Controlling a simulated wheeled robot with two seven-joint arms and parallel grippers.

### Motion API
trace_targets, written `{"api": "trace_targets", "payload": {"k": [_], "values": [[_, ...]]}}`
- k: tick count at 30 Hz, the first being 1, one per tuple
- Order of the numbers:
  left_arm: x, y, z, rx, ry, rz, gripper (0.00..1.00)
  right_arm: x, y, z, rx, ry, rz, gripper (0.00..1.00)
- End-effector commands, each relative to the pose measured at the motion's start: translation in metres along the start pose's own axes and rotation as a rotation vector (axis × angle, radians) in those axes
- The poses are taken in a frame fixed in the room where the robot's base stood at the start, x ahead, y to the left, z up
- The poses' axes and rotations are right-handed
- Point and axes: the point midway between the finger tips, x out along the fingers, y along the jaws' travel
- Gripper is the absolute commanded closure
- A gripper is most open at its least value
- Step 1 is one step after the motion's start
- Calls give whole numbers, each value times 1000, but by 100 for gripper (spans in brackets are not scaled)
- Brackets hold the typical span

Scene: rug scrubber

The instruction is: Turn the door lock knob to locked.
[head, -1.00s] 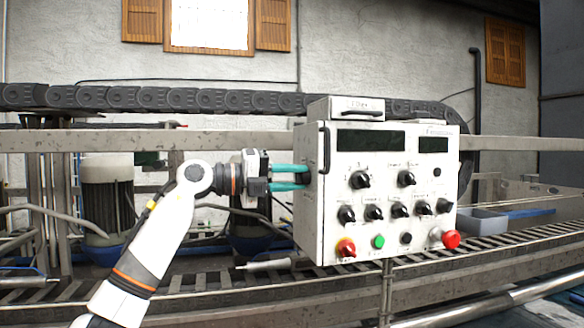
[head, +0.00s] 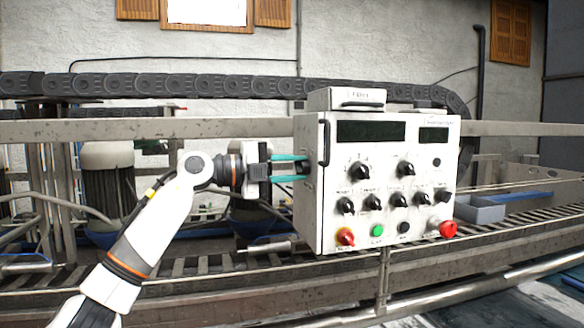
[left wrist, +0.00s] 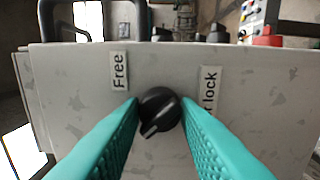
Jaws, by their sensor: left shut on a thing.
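The white control box (head: 330,215) stands in the middle of the head view. On its left side is the door lock knob, a black round knob with a pointer, seen in the left wrist view (left wrist: 160,112). A "Free" label (left wrist: 119,72) is to its upper left and a partly hidden label ending in "lock" (left wrist: 209,92) to its right. The pointer end is toward the lower left of that view. My left gripper (head: 303,167) has teal fingers, shut on the knob, one on each side; it also shows in the left wrist view (left wrist: 161,118). My right gripper is not in view.
The box front carries several black knobs (head: 359,171), a red button (head: 447,229) and a green button (head: 377,231). A black handle (head: 324,142) is on its left edge. A roller conveyor (head: 200,265) runs below, with a grey bin (head: 484,211) at right.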

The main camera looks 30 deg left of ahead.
Motion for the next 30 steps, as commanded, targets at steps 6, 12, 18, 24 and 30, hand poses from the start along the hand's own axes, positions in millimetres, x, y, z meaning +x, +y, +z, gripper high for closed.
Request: {"api": "trace_targets", "payload": {"k": [6, 12, 18, 24, 30], "values": [[0, 1, 0, -2, 0, 2, 66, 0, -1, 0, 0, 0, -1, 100], [0, 0, 0, 0, -1, 1, 49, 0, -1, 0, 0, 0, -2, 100], [-1, 0, 0, 0, 0, 0, 49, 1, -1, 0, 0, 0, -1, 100], [-24, -3, -1, 2, 4, 1, 49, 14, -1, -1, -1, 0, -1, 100], [-68, -4, -1, 1, 4, 1, 49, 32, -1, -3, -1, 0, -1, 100]]}}
